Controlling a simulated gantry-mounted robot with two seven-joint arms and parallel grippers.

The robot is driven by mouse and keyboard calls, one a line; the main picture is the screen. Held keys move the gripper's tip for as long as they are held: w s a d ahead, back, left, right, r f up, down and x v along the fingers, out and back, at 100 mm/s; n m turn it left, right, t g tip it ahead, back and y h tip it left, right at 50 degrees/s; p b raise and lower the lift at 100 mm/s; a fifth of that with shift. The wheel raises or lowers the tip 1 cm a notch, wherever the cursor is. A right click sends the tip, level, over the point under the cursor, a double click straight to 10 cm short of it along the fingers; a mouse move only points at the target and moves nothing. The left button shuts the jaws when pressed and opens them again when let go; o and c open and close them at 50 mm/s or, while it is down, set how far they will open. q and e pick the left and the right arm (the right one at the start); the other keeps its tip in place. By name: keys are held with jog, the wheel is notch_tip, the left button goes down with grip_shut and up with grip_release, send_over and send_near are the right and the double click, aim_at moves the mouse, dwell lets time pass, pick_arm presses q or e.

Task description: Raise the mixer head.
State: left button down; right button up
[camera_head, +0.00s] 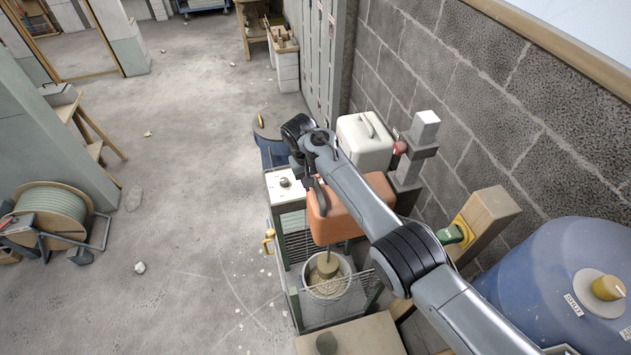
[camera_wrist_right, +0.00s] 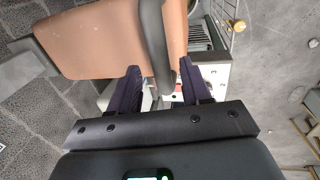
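The mixer head (camera_head: 348,207) is an orange box above a bowl (camera_head: 327,289) of pale mix, with its beater (camera_head: 327,264) reaching into the bowl. The head also fills the upper left of the right wrist view (camera_wrist_right: 100,40). A dark curved handle (camera_wrist_right: 153,40) is on it. My right gripper (camera_head: 311,182) is at the head's left side. In the wrist view its two purple fingers (camera_wrist_right: 160,88) stand apart, with the handle's end between them and gaps visible; contact cannot be told. My right forearm hides part of the head. My left gripper is not in view.
A white control box (camera_head: 285,186) with a knob stands left of the head. A cream canister (camera_head: 365,143) and a block wall (camera_head: 490,90) are behind. A blue drum (camera_head: 555,275) is at right. A conduit reel (camera_head: 52,212) stands at left; the floor between is mostly clear.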

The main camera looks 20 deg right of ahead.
jog(key=shift+s+f, duration=0.1)
jog(key=shift+f, duration=0.05)
notch_tip(320, 180, up, 11)
jog(key=a+b, duration=0.2)
jog(key=shift+f, duration=0.2)
jog(key=shift+a, duration=0.1)
dwell(0.4)
